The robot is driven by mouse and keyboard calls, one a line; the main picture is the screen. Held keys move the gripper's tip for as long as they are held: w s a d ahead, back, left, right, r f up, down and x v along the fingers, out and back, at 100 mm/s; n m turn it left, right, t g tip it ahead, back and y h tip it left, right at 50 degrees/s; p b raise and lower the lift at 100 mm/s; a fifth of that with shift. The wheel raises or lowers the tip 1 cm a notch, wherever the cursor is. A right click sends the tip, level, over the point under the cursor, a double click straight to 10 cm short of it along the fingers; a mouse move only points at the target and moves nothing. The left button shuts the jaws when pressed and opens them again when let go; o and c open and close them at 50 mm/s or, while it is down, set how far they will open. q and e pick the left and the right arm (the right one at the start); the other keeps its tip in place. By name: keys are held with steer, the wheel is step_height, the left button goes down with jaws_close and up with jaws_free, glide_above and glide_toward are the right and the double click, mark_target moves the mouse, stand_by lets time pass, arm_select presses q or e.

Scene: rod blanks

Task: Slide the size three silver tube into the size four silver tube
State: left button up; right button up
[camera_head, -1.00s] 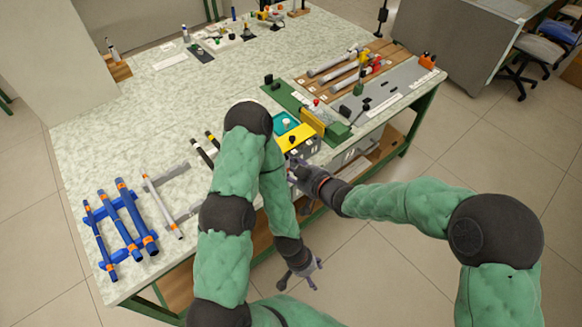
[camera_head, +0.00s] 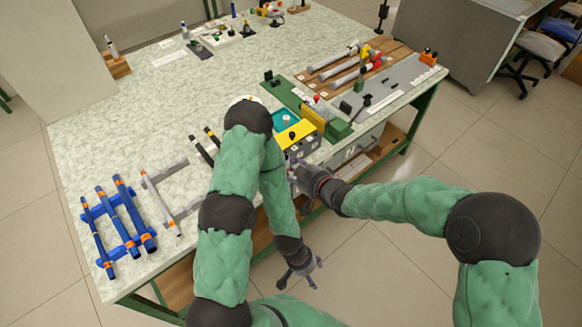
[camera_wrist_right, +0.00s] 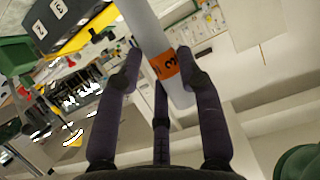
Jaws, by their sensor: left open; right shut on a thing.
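My right gripper (camera_head: 290,168) is at the table's front edge, in front of the yellow-topped box. In the right wrist view its dark fingers (camera_wrist_right: 163,68) are shut around a grey-silver tube (camera_wrist_right: 143,25) near one end. An orange band (camera_wrist_right: 165,66) marked 3 sits on the tube between the fingers. The tube's far end is cut off by the picture edge. My left gripper (camera_head: 300,272) is open and empty, low in front of the table. Silver tubes (camera_head: 332,60) lie on the wooden rack at the back right; their size marks are too small to read.
The yellow-topped box (camera_head: 298,134) stands at the front edge, beside a green fixture (camera_head: 338,130). Blue tubes (camera_head: 128,203) and a pale tube (camera_head: 158,202) lie on racks at the front left. Dark-and-white rods (camera_head: 203,151) lie near my left arm. The table's middle (camera_head: 150,105) is clear.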

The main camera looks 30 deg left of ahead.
step_height(320, 180, down, 7)
steer(key=b, duration=0.5)
steer(key=shift+f+b, duration=0.15)
steer(key=shift+b, duration=0.15)
stand_by(2.3)
steer(key=o, duration=0.9)
steer(key=shift+o, duration=0.2)
steer(key=v, duration=1.2)
steer(key=shift+f, duration=0.1)
